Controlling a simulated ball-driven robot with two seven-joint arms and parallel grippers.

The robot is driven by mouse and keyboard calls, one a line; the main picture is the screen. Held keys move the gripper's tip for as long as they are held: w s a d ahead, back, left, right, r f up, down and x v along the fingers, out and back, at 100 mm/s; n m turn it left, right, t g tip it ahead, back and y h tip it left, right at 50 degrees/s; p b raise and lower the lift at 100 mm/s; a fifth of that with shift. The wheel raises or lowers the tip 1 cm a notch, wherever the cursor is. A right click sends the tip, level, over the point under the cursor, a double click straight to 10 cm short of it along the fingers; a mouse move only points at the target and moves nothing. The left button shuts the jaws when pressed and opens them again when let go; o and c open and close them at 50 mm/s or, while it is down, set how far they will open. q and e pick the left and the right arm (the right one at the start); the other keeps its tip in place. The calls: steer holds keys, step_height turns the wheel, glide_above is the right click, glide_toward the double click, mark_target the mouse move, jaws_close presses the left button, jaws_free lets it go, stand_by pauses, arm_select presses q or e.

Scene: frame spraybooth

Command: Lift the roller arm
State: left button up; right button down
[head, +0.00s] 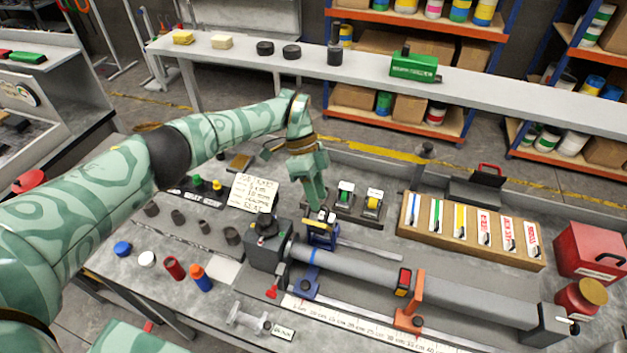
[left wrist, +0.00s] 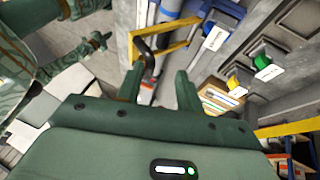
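The yellow frame (left wrist: 165,42) with a dark bent bar (left wrist: 146,52) looks like the roller arm. In the head view the blue and yellow piece (head: 321,236) stands at the left end of the long grey tube (head: 385,277). My left gripper (head: 318,203) points down just above it. In the left wrist view the fingers of my left gripper (left wrist: 160,82) are apart, and the bar's lower end shows between them, with no visible grip. What looks like my right gripper (left wrist: 97,43) shows small at the upper left; its fingers are unclear.
A wooden card holder (head: 470,232) and a red box (head: 590,250) stand at the right of the bench. Several caps and bottles lie at the left.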

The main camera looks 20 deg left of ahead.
arm_select(q)
steer(key=b+v, duration=0.3)
steer(key=v, duration=1.3)
steer(key=shift+b, duration=0.3)
steer(key=shift+a, duration=0.1)
